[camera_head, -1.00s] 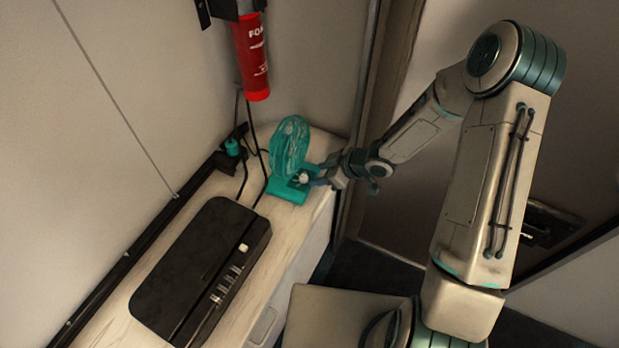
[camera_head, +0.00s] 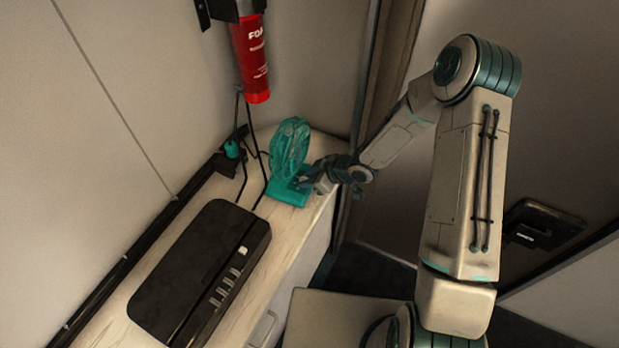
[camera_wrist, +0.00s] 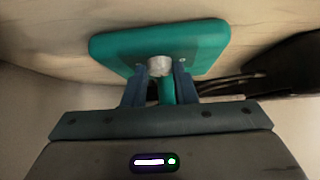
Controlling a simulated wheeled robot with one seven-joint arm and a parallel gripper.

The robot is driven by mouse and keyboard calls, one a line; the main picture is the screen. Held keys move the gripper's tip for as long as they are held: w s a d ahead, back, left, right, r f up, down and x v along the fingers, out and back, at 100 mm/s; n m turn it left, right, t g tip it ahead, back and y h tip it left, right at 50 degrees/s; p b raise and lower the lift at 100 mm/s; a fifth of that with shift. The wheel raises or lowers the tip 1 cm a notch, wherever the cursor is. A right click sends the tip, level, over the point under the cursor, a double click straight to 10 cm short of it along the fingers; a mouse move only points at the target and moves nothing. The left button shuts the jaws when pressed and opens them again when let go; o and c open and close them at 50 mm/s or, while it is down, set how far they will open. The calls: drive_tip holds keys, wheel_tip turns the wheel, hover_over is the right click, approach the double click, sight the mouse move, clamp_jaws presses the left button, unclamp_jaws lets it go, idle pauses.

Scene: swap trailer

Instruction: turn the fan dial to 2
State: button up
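The teal fan (camera_head: 289,150) stands at the far end of the counter, on a square teal base (camera_head: 291,192). In the wrist view the base (camera_wrist: 200,42) fills the upper middle. The pale round dial (camera_wrist: 160,66) on it sits between my fingertips. My gripper (camera_wrist: 159,78) has one finger on each side of the dial, close to its edges; I cannot tell whether both fingers press on it. In the head view my gripper (camera_head: 309,184) is at the base's right side and hides the dial. The dial's marks are too small to read.
A black box-shaped device (camera_head: 195,270) with a row of switches lies on the light counter (camera_head: 250,222). A red extinguisher (camera_head: 251,62) hangs on the wall above the fan. Black cables (camera_head: 246,160) run down the wall beside the fan.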

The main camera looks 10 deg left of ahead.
drive_tip(key=shift+f+m+b, duration=0.15)
drive_tip(key=shift+m+b, duration=0.15)
drive_tip(key=shift+b, duration=0.95)
drive_tip(key=b, duration=0.1)
drive_tip(key=m+t+b, duration=0.1)
drive_tip(key=shift+s+a+f+h+b, duration=0.1)
drive_tip(key=shift+s+f+h+b, duration=0.1)
drive_tip(key=shift+h+b, duration=0.15)
drive_tip(key=m+t+b, duration=0.1)
drive_tip(key=b, duration=0.2)
drive_tip(key=m+b, duration=0.1)
drive_tip(key=b, duration=0.2)
drive_tip(key=m+t+h+b, duration=0.1)
drive_tip(key=b, duration=0.2)
drive_tip(key=shift+s+a+r+m+t+h, duration=0.1)
drive_tip(key=shift+s+a+m+t+h, duration=0.1)
drive_tip(key=shift+m+t+h, duration=0.15)
drive_tip(key=shift+r+m+b, duration=0.15)
drive_tip(key=shift+m+b, duration=0.3)
drive_tip(key=shift+b, duration=0.45)
drive_tip(key=shift+s+r+t+h+b, duration=0.1)
drive_tip(key=shift+r+t+h+b, duration=0.05)
drive_tip(key=shift+t+h+b, duration=0.15)
drive_tip(key=o, duration=1)
